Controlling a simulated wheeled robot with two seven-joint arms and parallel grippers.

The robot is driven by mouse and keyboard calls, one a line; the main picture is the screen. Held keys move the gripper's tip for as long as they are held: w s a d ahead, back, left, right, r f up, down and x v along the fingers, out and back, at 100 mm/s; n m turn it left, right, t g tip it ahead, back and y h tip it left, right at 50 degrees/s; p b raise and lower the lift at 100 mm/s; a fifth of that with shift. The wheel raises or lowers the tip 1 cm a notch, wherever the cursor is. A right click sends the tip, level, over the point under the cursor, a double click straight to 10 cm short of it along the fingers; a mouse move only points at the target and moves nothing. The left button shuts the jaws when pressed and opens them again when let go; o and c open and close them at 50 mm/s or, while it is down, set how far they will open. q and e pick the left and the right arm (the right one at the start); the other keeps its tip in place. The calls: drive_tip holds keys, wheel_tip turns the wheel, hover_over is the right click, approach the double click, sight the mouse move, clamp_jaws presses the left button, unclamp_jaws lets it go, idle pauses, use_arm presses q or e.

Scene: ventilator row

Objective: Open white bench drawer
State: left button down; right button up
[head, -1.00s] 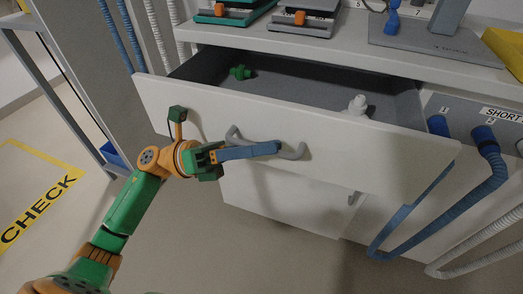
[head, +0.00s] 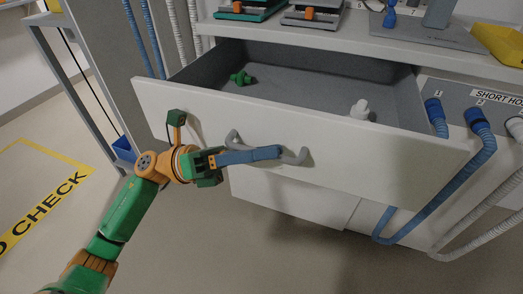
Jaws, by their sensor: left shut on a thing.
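The white bench drawer (head: 370,162) stands pulled out from the bench, with its grey inside showing. Its grey bar handle (head: 297,157) is on the front panel. My left gripper (head: 268,153) is shut on the handle, its blue fingers across the bar and hiding the middle of it. Inside the drawer are a green fitting (head: 241,78) at the left and a white fitting (head: 360,110) at the right. My right gripper is not in view.
The bench top (head: 350,38) holds devices, a grey stand and a yellow tray (head: 497,40). Blue hoses (head: 484,150) hang at the right. A grey rack (head: 72,75) stands at the left. The floor in front is clear.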

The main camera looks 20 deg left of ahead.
use_arm(q)
drive_tip(key=c, duration=1.2)
unclamp_jaws()
drive_tip(key=shift+o, duration=0.2)
drive_tip(key=shift+a+f, duration=0.1)
drive_tip(key=shift+a, duration=0.1)
drive_tip(key=b+v, duration=0.1)
drive_tip(key=v, duration=0.5)
drive_tip(key=shift+a, duration=0.35)
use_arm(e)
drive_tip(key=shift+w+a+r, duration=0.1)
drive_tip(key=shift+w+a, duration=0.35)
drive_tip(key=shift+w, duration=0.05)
